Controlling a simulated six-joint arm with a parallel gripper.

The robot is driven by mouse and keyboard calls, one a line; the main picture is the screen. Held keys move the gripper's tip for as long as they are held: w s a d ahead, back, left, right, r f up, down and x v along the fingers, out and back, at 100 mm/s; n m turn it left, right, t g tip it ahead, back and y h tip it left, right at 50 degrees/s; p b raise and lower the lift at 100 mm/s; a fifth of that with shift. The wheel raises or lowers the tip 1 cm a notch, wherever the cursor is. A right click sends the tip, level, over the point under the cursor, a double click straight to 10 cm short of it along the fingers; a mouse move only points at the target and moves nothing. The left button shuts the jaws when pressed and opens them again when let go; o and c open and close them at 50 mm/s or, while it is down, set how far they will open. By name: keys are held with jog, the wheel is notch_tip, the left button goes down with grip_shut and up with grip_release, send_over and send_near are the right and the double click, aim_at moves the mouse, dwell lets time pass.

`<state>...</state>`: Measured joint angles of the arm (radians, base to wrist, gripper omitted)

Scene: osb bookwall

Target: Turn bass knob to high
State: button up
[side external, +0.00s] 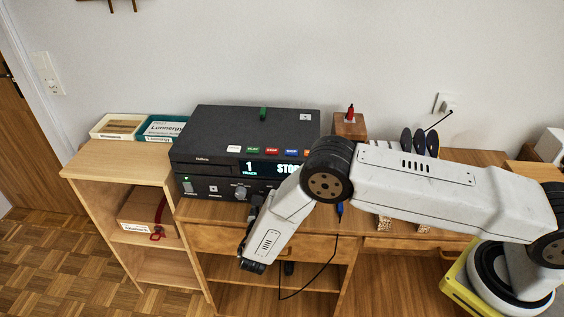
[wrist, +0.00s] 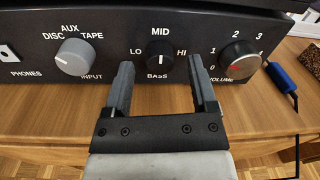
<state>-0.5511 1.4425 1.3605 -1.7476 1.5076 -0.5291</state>
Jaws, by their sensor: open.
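The bass knob (wrist: 159,57) is a small black knob with a white pointer line directed up at MID. LO is printed on its left, HI on its right and BASS below it. It sits on the dark front panel of the stereo unit (side external: 240,132). My gripper (wrist: 160,72) is open, its two dark fingers to the left and right of the bass knob and in front of the panel. Contact with the knob is not visible.
A grey input knob (wrist: 75,58) is left of the bass knob. A blue plug (wrist: 281,78) with a cable lies at right. The wooden desk top (wrist: 50,110) lies below the panel.

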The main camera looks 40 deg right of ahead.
grip_shut()
jog(key=shift+m, duration=0.5)
jog(key=m, duration=0.7)
jog(key=shift+m+y, duration=0.3)
jog(key=m, duration=0.4)
jog(key=shift+r, duration=0.1)
jog(key=m, duration=0.5)
